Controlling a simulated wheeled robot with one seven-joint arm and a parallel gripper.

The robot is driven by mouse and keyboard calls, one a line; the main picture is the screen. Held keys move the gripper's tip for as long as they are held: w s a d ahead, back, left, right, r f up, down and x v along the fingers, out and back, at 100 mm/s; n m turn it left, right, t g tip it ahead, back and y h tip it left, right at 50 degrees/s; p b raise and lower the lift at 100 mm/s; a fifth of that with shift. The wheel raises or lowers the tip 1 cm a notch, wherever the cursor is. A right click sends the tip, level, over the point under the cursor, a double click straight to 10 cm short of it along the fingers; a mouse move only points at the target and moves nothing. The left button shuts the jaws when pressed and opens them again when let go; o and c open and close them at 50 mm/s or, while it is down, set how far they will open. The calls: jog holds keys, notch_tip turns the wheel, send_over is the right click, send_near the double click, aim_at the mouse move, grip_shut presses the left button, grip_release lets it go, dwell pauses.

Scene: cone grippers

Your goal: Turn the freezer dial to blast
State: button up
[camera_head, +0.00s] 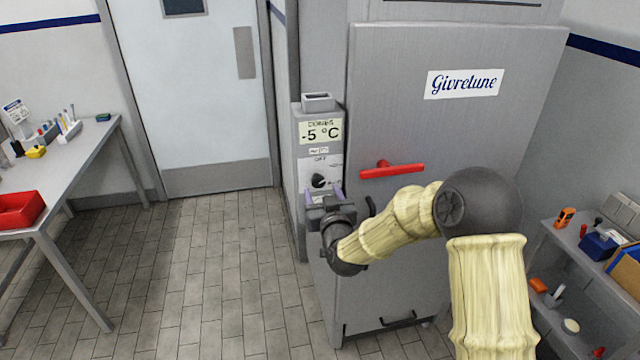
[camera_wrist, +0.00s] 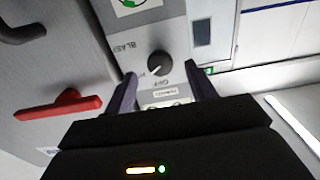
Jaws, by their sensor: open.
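The freezer dial (camera_head: 319,180) is a round black knob on a pale plate of the grey control box, with "OFF" printed above it. In the wrist view, the dial (camera_wrist: 157,64) appears upside down, with OFF below it and BLAST (camera_wrist: 125,48) at upper left. I cannot tell surely which mark its pointer faces. My gripper (camera_head: 323,193) is open in front of the control box, just below the dial in the head view. In the wrist view, its two purple-grey fingers (camera_wrist: 161,76) stand apart either side of the dial's line, with nothing between them gripped.
The box display (camera_head: 320,132) reads -5 °C. A red handle (camera_head: 392,171) on the grey freezer door (camera_head: 400,100) is close to the right. A table (camera_head: 85,165) with a red tray (camera_head: 18,210) stands left, a shelf (camera_head: 580,250) right. The floor between is clear.

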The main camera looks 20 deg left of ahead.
aim_at(318, 180)
jog(key=shift+p+x, duration=0.3)
jog(key=shift+x, duration=1.15)
jog(key=shift+c, duration=0.3)
jog(key=c, duration=0.9)
jog(key=shift+c, duration=0.2)
